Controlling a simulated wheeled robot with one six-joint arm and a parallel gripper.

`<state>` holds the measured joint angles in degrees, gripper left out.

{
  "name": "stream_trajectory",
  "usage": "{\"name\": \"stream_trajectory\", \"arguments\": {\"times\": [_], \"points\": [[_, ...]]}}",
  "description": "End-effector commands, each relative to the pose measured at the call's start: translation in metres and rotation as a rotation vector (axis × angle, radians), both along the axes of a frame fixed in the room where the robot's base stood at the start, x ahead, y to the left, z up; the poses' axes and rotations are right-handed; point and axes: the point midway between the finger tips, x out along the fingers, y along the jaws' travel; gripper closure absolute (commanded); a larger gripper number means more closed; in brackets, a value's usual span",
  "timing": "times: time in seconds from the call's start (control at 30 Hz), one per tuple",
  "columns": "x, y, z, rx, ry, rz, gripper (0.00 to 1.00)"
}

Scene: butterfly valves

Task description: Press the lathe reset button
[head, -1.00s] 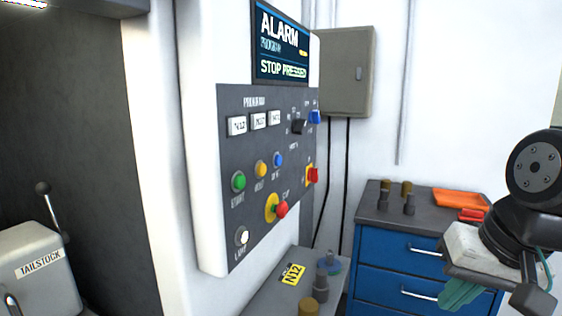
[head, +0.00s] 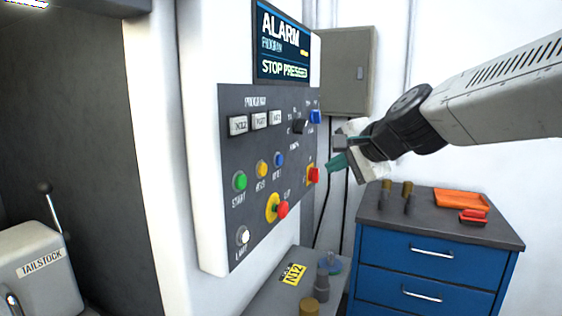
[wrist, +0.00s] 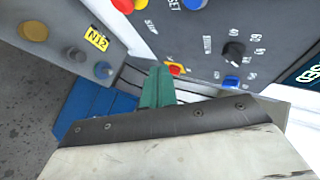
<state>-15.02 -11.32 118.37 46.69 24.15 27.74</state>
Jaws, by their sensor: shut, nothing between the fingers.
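The lathe control panel (head: 262,140) faces right in the head view. Its blue button (head: 278,159) sits right of a yellow and a green button, above the red mushroom stop. The blue button (wrist: 194,4) is cut by the top edge in the wrist view, beside a partly visible "SET" label. My gripper (head: 335,161) is right of the panel, near the red switch, apart from the blue button. Its teal fingers (wrist: 158,84) are together and empty. The screen (head: 281,45) reads "ALARM" and "STOP PRESSED".
The red switch (head: 313,175) and blue knob (head: 316,116) project from the panel's right edge. A red mushroom stop (head: 281,209) juts out below the buttons. A blue drawer cabinet (head: 430,262) with an orange tray (head: 461,199) stands right. A grey ledge (head: 262,297) lies below the panel.

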Motion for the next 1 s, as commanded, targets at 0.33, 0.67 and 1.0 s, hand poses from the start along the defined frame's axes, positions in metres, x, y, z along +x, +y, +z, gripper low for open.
{"name": "stream_trajectory", "arguments": {"times": [0.33,0.67,1.0], "points": [[0.011,0.032,-0.001,-0.002,0.0,0.005,1.0],[0.026,0.071,-0.001,-0.003,0.001,0.003,1.0],[0.03,0.083,0.0,-0.001,0.0,0.0,1.0]]}}
